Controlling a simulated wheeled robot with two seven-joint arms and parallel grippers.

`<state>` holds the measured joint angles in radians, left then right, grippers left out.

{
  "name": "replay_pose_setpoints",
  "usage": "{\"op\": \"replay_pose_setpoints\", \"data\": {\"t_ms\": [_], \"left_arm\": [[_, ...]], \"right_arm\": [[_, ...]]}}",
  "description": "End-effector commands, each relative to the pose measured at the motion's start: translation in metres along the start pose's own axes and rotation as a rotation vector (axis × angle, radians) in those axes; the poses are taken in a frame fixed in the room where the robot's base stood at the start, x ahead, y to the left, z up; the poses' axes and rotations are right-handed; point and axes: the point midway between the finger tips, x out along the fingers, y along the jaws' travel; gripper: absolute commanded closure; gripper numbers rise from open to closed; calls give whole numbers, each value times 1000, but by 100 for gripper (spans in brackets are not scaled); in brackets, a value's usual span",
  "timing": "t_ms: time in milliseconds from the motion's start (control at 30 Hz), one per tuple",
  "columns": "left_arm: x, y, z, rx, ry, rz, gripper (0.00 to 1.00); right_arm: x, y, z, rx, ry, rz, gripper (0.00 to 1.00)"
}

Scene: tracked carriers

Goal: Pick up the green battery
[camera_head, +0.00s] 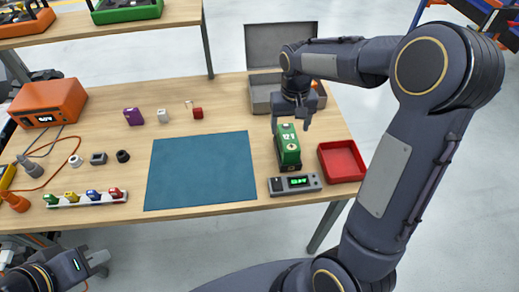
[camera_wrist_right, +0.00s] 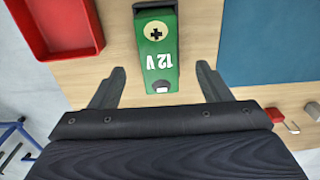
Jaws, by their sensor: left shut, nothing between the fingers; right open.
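The green battery (camera_head: 288,150), marked 12 V, stands on the right part of the table, behind a small grey device with a lit display (camera_head: 295,184). My right gripper (camera_head: 290,124) is open just above and behind the battery. In the right wrist view the battery (camera_wrist_right: 157,50) shows between and beyond the two open fingers of the right gripper (camera_wrist_right: 160,88), touching neither as far as I can tell. My left gripper (camera_head: 101,262) is shut and empty, low at the left, off the table's front edge.
A red tray (camera_head: 342,178) is right of the battery. A blue mat (camera_head: 200,172) lies left of it. An open grey case (camera_head: 262,96) stands behind. Small blocks (camera_head: 163,116) and an orange device (camera_head: 48,103) are further left. A shelf (camera_head: 110,30) is at the back.

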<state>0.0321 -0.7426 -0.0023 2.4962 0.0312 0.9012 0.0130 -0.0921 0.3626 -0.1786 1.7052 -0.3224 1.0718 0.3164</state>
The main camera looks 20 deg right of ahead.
Motion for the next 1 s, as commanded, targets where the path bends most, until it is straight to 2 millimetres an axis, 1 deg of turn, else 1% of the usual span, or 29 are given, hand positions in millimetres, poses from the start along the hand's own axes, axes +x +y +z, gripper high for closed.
{"op": "replay_pose_setpoints", "data": {"t_ms": [367,500,600,700,900,1000], "left_arm": [[-2,1,-1,0,0,0,100],[-4,2,-2,0,0,0,100],[-4,2,-2,0,0,0,100],[-4,2,-2,0,0,0,100],[-4,2,-2,0,0,0,100],[-4,2,-2,0,0,0,100]], "right_arm": [[40,2,-2,0,-7,6,29],[63,3,-3,-1,-8,7,29],[74,3,-3,-1,-6,6,29],[79,3,-3,-1,-3,5,29],[79,3,-3,-1,-2,5,29],[79,3,-3,-1,-2,5,42]]}}
